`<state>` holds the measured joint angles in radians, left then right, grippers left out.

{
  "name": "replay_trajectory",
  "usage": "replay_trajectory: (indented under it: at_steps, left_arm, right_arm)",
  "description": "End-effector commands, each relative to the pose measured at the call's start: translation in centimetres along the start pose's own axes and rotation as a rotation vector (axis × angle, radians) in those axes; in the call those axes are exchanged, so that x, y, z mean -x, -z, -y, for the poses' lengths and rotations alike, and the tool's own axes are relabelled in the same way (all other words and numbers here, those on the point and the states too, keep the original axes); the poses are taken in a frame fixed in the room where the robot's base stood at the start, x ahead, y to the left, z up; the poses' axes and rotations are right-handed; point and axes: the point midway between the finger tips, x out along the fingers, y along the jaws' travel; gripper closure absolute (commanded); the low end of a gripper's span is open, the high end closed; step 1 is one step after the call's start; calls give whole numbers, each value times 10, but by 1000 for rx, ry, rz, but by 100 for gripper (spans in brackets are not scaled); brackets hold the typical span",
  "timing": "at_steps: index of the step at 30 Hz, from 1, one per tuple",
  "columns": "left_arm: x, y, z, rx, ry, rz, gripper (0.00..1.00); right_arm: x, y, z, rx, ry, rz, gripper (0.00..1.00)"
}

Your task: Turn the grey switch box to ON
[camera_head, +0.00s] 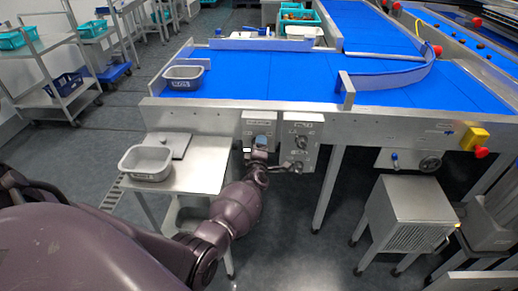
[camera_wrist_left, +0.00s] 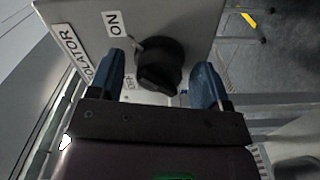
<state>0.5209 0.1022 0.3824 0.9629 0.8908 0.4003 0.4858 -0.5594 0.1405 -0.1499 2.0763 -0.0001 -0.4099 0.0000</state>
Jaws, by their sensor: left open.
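The grey switch box (camera_head: 259,124) hangs on the front of the blue-belted conveyor table in the head view. In the left wrist view its light grey face (camera_wrist_left: 88,15) carries the labels ISOLATOR, ON and OFF and a black rotary knob (camera_wrist_left: 158,66). I cannot tell for sure which label the knob points to. My left gripper (camera_head: 259,142) is in front of the box. In the left wrist view my left gripper (camera_wrist_left: 162,80) is open, its blue fingers on either side of the knob. Contact with the knob cannot be told. My right gripper is not in view.
A second grey control box (camera_head: 312,132) hangs just right of the switch box. A steel side table (camera_head: 200,178) with a grey tub (camera_head: 146,163) stands at left. A steel cabinet (camera_head: 408,215) stands at right. A yellow box with a red button (camera_head: 475,139) is on the conveyor frame.

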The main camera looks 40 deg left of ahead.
Motion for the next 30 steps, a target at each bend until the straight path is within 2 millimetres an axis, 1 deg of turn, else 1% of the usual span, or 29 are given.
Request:
replay_trajectory:
  at_steps: [5,8,12,18,21,25,30]
  left_arm:
    - [12,0,-1,2,0,0,29]
    - [26,0,-3,3,0,0,29]
    - [52,0,-3,4,-1,-1,29]
    - [85,0,-2,2,-1,0,29]
    - [97,0,-1,1,0,0,29]
    - [105,0,0,0,0,0,29]
    - [108,0,0,-1,0,0,29]
  right_arm:
    - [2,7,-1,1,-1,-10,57]
    - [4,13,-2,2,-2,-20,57]
    - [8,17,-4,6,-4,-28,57]
    - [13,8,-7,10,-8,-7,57]
    - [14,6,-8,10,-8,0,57]
    - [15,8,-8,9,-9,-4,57]
    - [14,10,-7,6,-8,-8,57]
